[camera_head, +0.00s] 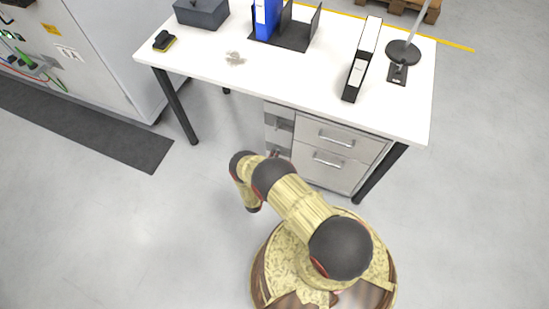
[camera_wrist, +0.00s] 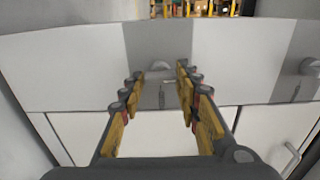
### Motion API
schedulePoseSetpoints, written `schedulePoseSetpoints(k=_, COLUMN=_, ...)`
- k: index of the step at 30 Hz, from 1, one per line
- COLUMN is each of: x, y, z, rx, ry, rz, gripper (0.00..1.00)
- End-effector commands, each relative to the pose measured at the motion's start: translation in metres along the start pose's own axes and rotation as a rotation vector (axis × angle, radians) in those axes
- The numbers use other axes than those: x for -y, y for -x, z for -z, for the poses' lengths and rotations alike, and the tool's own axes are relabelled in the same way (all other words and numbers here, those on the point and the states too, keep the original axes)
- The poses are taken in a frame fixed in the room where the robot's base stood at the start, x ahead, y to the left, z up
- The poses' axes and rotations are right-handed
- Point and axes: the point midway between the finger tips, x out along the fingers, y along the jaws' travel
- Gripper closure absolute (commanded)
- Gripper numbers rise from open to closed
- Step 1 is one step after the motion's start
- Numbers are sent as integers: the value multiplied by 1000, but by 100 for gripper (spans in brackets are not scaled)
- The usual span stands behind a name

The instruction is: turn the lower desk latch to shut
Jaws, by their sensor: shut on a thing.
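The lower desk latch (camera_wrist: 162,96) is a small grey piece on a darker grey plate, in the middle of the wrist view. My gripper (camera_wrist: 160,84) has its yellow fingers on either side of it and is shut on it. The fingers partly frame the latch, and its exact angle is hard to read. In the head view my arm hides most of the lower latch and the gripper. The upper latch (camera_wrist: 309,66) shows at the right of the wrist view and on the cabinet's left strip in the head view (camera_head: 281,123).
The desk's drawer cabinet (camera_head: 335,150) has two handled drawers beside the latch strip. The white desk top (camera_head: 305,85) overhangs it, with dark legs at both sides. A black and white binder (camera_head: 363,60) stands on top. Grey floor (camera_head: 130,225) lies open at left.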

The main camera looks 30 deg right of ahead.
Motion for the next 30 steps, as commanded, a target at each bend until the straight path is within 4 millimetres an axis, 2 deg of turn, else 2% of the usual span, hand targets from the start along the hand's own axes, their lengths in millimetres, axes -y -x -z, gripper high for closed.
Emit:
schedulePoseSetpoints(k=15, x=-1, y=0, z=-2, rx=4, ry=20, rz=-2, gripper=93)
schedulePoseSetpoints(k=16, x=-1, y=0, z=-2, rx=4, ry=20, rz=-2, gripper=67)
schedulePoseSetpoints(k=25, x=0, y=0, z=-1, rx=2, ry=20, rz=-1, gripper=50)
schedulePoseSetpoints(k=30, x=0, y=0, z=0, rx=1, ry=19, rz=-1, gripper=49)
